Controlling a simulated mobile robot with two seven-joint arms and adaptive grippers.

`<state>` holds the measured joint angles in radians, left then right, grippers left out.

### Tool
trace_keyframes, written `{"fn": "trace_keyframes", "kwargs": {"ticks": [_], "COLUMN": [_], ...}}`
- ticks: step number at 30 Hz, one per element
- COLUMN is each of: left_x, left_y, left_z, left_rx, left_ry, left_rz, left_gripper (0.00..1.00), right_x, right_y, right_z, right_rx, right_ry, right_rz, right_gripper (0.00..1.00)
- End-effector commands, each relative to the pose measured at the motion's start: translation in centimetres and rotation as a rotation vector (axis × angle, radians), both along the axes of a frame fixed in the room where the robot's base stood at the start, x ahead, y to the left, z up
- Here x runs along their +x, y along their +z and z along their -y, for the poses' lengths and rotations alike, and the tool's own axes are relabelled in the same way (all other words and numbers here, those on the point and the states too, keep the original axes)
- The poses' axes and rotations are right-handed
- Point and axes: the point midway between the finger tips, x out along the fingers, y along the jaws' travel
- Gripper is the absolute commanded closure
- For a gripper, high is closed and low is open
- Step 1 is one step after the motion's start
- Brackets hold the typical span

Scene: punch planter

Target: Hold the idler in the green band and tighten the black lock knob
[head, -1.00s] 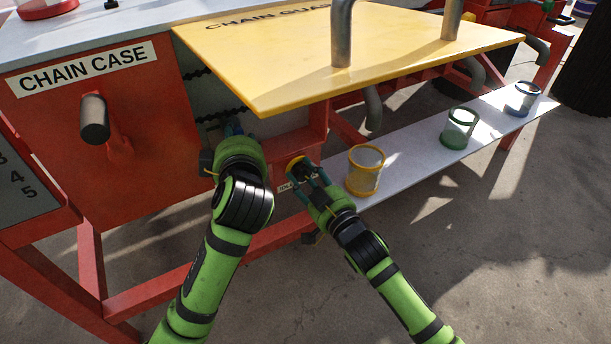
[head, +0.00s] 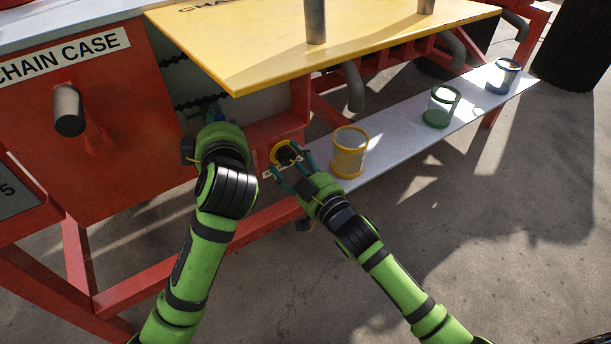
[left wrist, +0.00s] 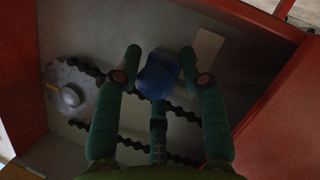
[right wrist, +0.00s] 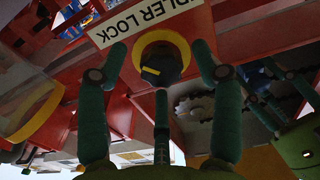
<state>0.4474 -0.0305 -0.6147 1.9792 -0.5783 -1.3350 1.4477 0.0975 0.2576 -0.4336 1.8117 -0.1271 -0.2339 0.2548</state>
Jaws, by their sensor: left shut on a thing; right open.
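My left gripper (head: 212,118) reaches into the opening below the yellow guard. In the left wrist view its fingers are shut on a blue idler knob (left wrist: 158,76) beside the black chain (left wrist: 130,140). A pale strip (left wrist: 208,47) lies behind the knob; I cannot make out a green band. The black lock knob (head: 286,154) sits in a yellow ring on the red frame. In the right wrist view the lock knob (right wrist: 161,66) is under the "IDLER LOCK" label (right wrist: 140,17). My right gripper (head: 289,162) is open, with its fingertips on either side of the knob.
A white shelf (head: 395,142) to the right holds a yellow cup (head: 349,158), a green cup (head: 440,108) and a blue cup (head: 503,77). A dark handle (head: 68,110) sticks out from the red chain case.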

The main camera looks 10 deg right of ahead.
Motion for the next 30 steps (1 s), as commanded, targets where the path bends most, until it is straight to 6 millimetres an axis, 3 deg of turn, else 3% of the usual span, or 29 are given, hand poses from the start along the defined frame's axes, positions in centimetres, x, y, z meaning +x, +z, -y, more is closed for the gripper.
{"fn": "trace_keyframes", "kwargs": {"ticks": [9,15,21,30], "left_x": [0.0,0.0,0.0,0.0], "left_y": [0.0,0.0,0.0,0.0], "left_z": [0.0,0.0,0.0,0.0], "left_rx": [-0.001,-0.001,-0.001,-0.001], "left_ry": [0.0,-0.001,-0.001,-0.001], "left_rz": [-0.001,0.0,0.0,0.0], "left_gripper": [0.96,0.96,0.96,0.96], "right_x": [-6.1,-9.0,-10.2,-10.3], "right_y": [-0.1,-0.1,0.0,0.0], "right_z": [2.5,3.7,4.2,4.3], "right_rx": [-0.002,0.0,-0.002,-0.002], "right_ry": [0.0,0.001,0.0,0.0], "right_rz": [-0.004,-0.003,-0.002,-0.001], "right_gripper": [0.34,0.34,0.34,0.34]}}
